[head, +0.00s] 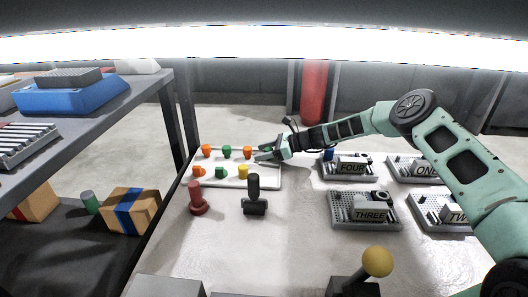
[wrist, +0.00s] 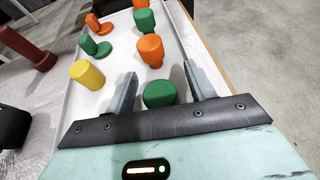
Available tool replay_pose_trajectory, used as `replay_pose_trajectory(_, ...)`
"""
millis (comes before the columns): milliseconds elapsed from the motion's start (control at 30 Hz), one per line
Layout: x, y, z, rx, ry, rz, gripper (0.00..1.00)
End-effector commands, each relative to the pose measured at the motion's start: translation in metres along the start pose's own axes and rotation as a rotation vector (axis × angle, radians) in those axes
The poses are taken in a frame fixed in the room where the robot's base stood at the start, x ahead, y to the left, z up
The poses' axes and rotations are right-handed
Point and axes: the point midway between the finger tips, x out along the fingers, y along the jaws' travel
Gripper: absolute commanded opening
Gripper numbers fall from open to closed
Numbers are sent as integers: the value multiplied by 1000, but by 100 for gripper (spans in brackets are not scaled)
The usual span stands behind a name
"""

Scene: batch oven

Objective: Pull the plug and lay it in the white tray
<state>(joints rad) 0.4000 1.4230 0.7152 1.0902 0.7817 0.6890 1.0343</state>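The white tray (head: 262,183) lies at the far left of the table and holds several orange, green and yellow pieces. My gripper (head: 262,154) is over its right end. In the wrist view the gripper (wrist: 160,82) is open, fingers apart, with a green piece (wrist: 160,94) between them and gaps on both sides. That piece seems to rest in the tray; its lower part is hidden by my gripper body. An orange piece (wrist: 150,50) and a yellow one (wrist: 87,74) are close by. A blue plug (head: 328,154) stands at the panel marked FOUR (head: 351,168).
Panels marked ONE (head: 427,169), TWO (head: 457,216) and THREE (head: 370,216) stand on the right. A red peg piece (head: 196,200) and a dark one (head: 254,196) stand in front of the tray. A yellow ball knob (head: 377,261) is nearer. The middle table is clear.

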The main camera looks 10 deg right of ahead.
Motion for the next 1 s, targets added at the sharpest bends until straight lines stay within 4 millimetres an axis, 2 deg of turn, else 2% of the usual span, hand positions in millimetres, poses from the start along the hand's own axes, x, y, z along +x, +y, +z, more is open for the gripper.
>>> replay_pose_trajectory(267, -1, 0, 0, 0, 0, 0, 55)
replay_pose_trajectory(433, -16, -1, 1, 1, 0, -2, 55)
replay_pose_trajectory(1000, -141, -1, 1, 0, 1, -2, 55)
